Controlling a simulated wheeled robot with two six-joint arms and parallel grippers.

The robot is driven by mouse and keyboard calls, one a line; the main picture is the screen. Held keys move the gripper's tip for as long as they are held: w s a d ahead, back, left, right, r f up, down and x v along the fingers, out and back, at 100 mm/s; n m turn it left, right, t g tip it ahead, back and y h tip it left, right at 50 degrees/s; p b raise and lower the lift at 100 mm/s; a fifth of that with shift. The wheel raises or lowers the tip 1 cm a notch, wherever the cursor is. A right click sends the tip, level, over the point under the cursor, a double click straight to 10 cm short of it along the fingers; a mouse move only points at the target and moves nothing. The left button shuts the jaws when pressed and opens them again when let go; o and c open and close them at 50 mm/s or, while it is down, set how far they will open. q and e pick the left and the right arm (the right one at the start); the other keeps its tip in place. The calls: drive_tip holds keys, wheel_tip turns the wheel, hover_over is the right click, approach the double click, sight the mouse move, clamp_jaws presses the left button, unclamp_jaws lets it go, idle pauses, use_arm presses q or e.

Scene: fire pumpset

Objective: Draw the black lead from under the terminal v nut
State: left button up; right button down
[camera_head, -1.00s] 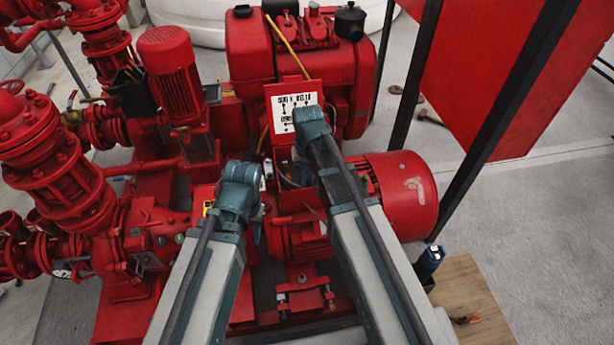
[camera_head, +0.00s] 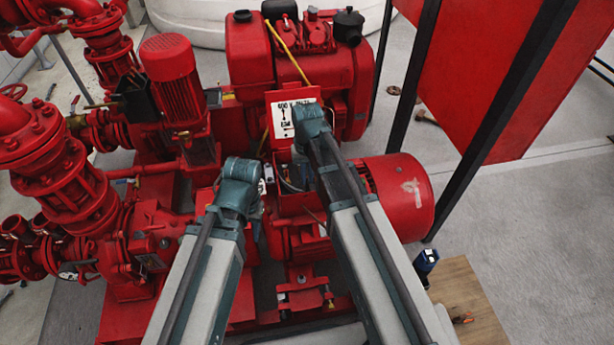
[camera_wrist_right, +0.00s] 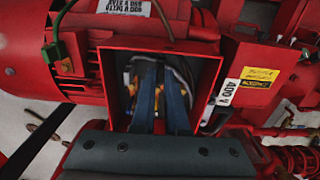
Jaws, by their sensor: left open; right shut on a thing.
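An open red terminal box (camera_wrist_right: 108,85) faces me in the right wrist view. Grey and dark leads (camera_wrist_right: 188,76) curve along its right side, with small yellow and orange bits beside them. My right gripper (camera_wrist_right: 160,70) reaches into the box with its two blue fingers close together, shut on the black lead. The fingers hide most of the lead and the nut, so I cannot tell whether the lead is still under it. In the head view the box (camera_head: 292,203) is partly covered by my right arm. My left gripper (camera_head: 240,190) is open beside the box, its fingertips mostly hidden.
A lid with a white wiring label (camera_head: 286,112) stands behind the box. The red motor (camera_head: 400,195) lies right of it, and red pumps and pipes (camera_head: 70,190) fill the left. A wooden board (camera_head: 465,300) with a blue bottle (camera_head: 427,262) is at the lower right.

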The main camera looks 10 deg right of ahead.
drive_tip(key=shift+r+p, duration=3.05)
drive_tip(key=shift+r, duration=0.3)
